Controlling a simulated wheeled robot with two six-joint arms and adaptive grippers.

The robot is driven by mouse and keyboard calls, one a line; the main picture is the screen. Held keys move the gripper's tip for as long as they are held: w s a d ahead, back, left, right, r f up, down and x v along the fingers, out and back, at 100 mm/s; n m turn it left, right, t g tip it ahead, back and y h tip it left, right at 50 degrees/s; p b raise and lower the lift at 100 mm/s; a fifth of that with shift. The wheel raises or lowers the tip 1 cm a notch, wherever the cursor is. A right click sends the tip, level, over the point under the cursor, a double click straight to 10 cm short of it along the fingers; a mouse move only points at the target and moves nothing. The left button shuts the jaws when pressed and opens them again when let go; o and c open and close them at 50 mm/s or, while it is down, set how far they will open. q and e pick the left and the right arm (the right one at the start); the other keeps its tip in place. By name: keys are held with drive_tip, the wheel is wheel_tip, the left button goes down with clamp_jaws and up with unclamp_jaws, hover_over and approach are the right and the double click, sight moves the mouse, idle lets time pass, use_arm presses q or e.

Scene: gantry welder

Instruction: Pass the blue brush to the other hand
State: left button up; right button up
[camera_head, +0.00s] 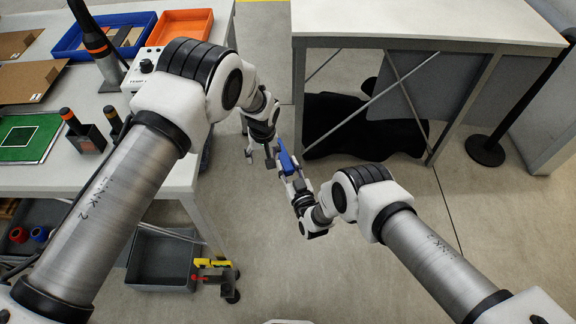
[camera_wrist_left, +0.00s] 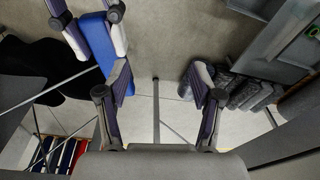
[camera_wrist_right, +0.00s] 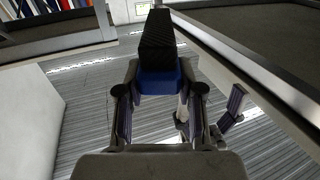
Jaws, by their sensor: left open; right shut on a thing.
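The blue brush (camera_head: 286,158) is held up in the air between my two arms, above the open floor. My right gripper (camera_head: 294,178) is shut on it. In the right wrist view the brush's blue part (camera_wrist_right: 160,82) sits between the fingers, with a black ribbed block (camera_wrist_right: 157,42) beyond it. My left gripper (camera_head: 258,155) is open and empty, just left of the brush. In the left wrist view the brush (camera_wrist_left: 97,42) lies to the left, outside my left fingers (camera_wrist_left: 160,95). Part of the brush is hidden by the right fingers.
A white workbench (camera_head: 180,165) on the left carries a blue tray (camera_head: 98,42), an orange tray (camera_head: 181,26) and a green board (camera_head: 25,138). A second table (camera_head: 430,22) stands at the back right. A grey bin (camera_head: 160,262) sits on the floor. Floor between is clear.

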use_arm(q)
drive_tip(key=s+a+f+m, duration=0.2)
drive_tip(key=s+a+f, duration=0.25)
drive_tip(key=s, duration=0.45)
drive_tip(key=s+a+f+m, duration=0.1)
drive_tip(key=s+a+f, duration=0.4)
drive_tip(key=s, duration=0.4)
drive_tip(key=s+a+r, duration=0.3)
drive_tip(key=s, duration=0.7)
drive_tip(key=s+a+r+g, duration=0.1)
drive_tip(key=s+a+r, duration=0.2)
drive_tip(key=s, duration=0.6)
drive_tip(key=shift+s+h, duration=0.35)
drive_tip(key=shift+h, duration=0.05)
